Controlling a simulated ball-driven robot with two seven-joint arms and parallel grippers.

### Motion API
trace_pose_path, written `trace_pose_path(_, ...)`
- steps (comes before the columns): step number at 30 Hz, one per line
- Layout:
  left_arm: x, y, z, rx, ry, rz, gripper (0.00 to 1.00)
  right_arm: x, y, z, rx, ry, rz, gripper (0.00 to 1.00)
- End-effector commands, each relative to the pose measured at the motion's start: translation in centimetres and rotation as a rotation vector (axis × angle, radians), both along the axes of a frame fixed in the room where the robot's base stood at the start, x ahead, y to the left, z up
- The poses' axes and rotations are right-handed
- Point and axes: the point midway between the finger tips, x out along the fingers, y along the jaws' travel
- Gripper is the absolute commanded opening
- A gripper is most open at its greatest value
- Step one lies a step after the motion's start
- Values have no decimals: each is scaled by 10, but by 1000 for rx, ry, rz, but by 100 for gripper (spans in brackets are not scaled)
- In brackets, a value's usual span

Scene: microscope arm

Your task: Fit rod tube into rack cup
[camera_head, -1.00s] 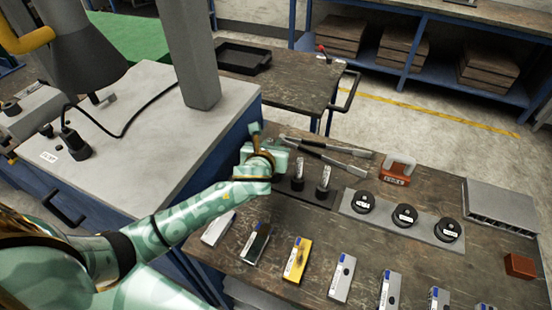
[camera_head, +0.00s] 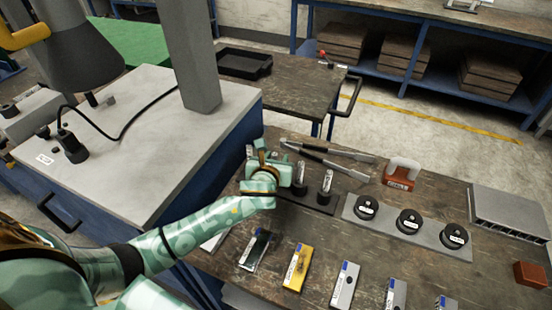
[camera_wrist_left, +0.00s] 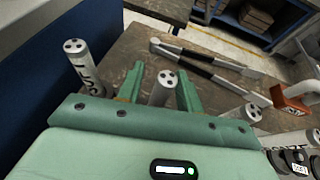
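A dark rack (camera_head: 318,208) stands on the wooden table. Two pale-labelled tubes stand in its black cups: one (camera_head: 300,172) beside my gripper, one (camera_head: 327,181) farther right. Another pale tube (camera_head: 249,152) shows just left of my gripper; the left wrist view shows it upright with a label (camera_wrist_left: 88,68). My left gripper (camera_head: 273,162) is low over the rack's left end. In the left wrist view its fingers (camera_wrist_left: 159,88) stand apart, with a tube (camera_wrist_left: 163,90) between them and a gap on the tube's left. That tube's base and cup are hidden. My right gripper is out of view.
Long-handled tools (camera_head: 330,155) lie behind the rack. A red-based block with a pale handle (camera_head: 402,172) and a grey plate with black round pieces (camera_head: 408,221) stand right. Small boxes (camera_head: 298,268) line the front. A grey-topped blue cabinet (camera_head: 150,150) borders the left.

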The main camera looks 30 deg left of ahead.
Motion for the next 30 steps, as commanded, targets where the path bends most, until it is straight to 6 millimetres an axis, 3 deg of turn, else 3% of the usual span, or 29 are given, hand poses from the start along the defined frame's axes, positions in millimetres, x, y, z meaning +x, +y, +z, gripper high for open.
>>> trace_pose_path(7, -6, -2, 6, 0, 0, -1, 36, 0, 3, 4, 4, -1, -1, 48)
trace_pose_path(21, -94, -24, 44, -1, -1, -1, 36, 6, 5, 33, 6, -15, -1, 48)
trace_pose_path(30, -108, -28, 48, 0, -1, 1, 36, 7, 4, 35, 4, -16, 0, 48)
